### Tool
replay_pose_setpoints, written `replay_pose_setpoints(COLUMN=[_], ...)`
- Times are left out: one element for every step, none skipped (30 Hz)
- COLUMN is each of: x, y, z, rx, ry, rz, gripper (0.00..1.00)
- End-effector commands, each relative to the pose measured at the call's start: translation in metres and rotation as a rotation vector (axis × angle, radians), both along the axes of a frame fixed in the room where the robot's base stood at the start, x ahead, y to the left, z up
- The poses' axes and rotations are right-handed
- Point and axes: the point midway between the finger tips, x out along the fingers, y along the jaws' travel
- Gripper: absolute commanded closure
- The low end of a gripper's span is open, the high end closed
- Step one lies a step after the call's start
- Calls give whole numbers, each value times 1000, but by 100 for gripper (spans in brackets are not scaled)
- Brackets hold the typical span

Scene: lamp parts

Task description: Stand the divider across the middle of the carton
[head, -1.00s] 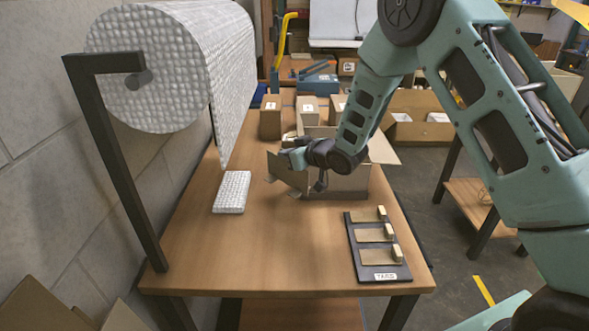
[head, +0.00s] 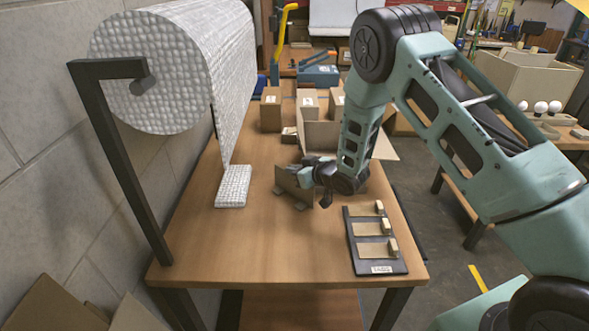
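I cannot tell whether the divider touches the table. The open carton (head: 321,135) is behind and right of the divider, with a flap (head: 384,148) spread to the right. My arm hides much of the carton, and its inside cannot be seen. The divider appears outside it, in front.
A bubble-wrap roll (head: 160,70) on a dark stand is at left, with a wrapped pad (head: 233,187) below. A black board (head: 375,240) with tan pieces lies front right. Small boxes (head: 271,110) stand behind. The table's front middle is clear.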

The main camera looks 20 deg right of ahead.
Motion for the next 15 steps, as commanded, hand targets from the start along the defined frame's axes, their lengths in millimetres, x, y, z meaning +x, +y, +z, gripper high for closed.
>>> replay_pose_setpoints(x=[0,0,0,0,0,0,0,0,0,0,0,0,0,0,0], y=[0,0,0,0,0,0,0,0,0,0,0,0,0,0,0], z=[0,-1,-3,-4,-3,-2,-2,-2,-2,-2,-2,-2,-2,-2,-2], rx=[0,0,0,0,0,0,0,0,0,0,0,0,0,0,0], ry=[0,0,0,0,0,0,0,0,0,0,0,0,0,0,0], rz=[0,0,0,0,0,0,0,0,0,0,0,0,0,0,0], gripper=[100,100,100,100,91,80,74,74,74,74,74,74,74,74,74])
